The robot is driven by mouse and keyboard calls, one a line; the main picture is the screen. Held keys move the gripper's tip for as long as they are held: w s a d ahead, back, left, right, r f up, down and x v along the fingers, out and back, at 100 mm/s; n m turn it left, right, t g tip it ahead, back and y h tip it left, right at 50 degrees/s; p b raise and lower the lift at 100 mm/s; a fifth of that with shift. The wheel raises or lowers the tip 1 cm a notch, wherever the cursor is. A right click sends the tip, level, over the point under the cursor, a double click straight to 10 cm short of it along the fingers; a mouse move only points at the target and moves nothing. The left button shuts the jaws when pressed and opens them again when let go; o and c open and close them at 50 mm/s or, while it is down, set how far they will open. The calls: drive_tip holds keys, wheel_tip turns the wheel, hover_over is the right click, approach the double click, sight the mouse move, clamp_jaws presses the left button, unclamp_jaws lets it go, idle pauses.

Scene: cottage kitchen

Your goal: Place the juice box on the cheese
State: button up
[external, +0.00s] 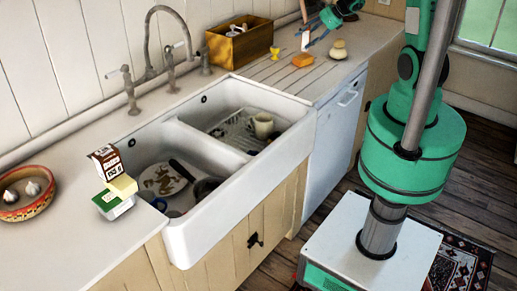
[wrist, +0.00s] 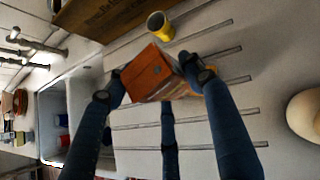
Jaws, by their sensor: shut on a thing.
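My gripper (wrist: 152,82) is shut on a small box with an orange-red end face, which I take to be the juice box (wrist: 148,72). In the external view my gripper (external: 313,36) is at the far end of the counter, and a pale side of the juice box (external: 306,40) shows between its fingers. Below it an orange block, seemingly the cheese (external: 303,61), lies on the grooved drainboard. The box looks apart from the block and above it. In the wrist view the held box hides most or all of the block.
A yellow cup (external: 275,52) stands left of the block and a round bun-like thing (external: 339,50) right of it. A wooden crate (external: 238,47) is behind. The double sink (external: 215,125) is nearer. Cartons (external: 112,180) and a bowl (external: 27,205) stand at left.

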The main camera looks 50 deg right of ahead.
sight(304, 43)
drive_tip(key=shift+w+d, duration=0.25)
drive_tip(key=shift+w, duration=0.35)
drive_tip(key=shift+f+b, duration=0.4)
drive_tip(key=shift+f, duration=1.4)
drive_tip(key=shift+f, duration=0.15)
drive_tip(key=o, duration=1.3)
